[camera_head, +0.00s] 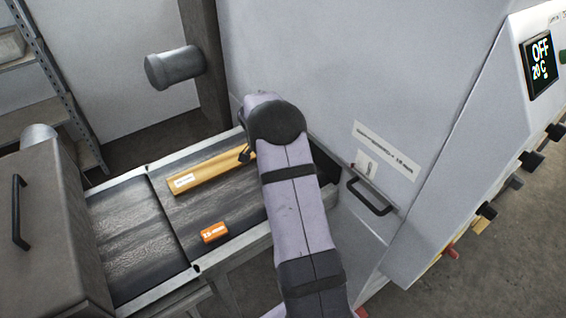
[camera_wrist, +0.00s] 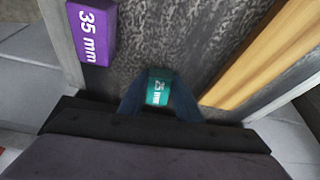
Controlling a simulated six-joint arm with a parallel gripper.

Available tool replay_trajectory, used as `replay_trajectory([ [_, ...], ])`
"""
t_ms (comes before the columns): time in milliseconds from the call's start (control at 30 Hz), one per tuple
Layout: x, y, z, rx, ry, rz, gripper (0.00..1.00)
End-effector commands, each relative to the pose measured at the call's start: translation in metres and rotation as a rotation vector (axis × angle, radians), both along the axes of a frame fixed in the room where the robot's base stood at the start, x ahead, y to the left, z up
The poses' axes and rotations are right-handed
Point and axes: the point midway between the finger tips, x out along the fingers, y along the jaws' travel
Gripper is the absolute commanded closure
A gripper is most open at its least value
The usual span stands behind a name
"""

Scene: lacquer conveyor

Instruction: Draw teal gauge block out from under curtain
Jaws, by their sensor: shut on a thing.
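The teal gauge block (camera_wrist: 158,87), marked "25 mm", sits between the two fingers of my gripper (camera_wrist: 160,98) in the wrist view. My gripper is shut on it, with its far end showing between the fingertips. The dark conveyor surface lies beneath; I cannot tell whether the block touches it. In the head view my arm hides the gripper and the teal block. I cannot make out the curtain in either view.
A purple block (camera_wrist: 91,33) marked "35 mm" is left of the fingers. A long yellow bar (camera_head: 212,170) lies along the belt, right of the fingers in the wrist view. An orange block (camera_head: 214,232) sits near the front rail. A large pale machine (camera_head: 330,70) stands behind.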

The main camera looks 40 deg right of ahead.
Motion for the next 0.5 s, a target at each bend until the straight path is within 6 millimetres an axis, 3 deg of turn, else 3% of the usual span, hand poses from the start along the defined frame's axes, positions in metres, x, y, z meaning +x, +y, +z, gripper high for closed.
replay_trajectory([
  [500,0.000,0.015,0.000,0.000,-0.001,0.000,0.92],
])
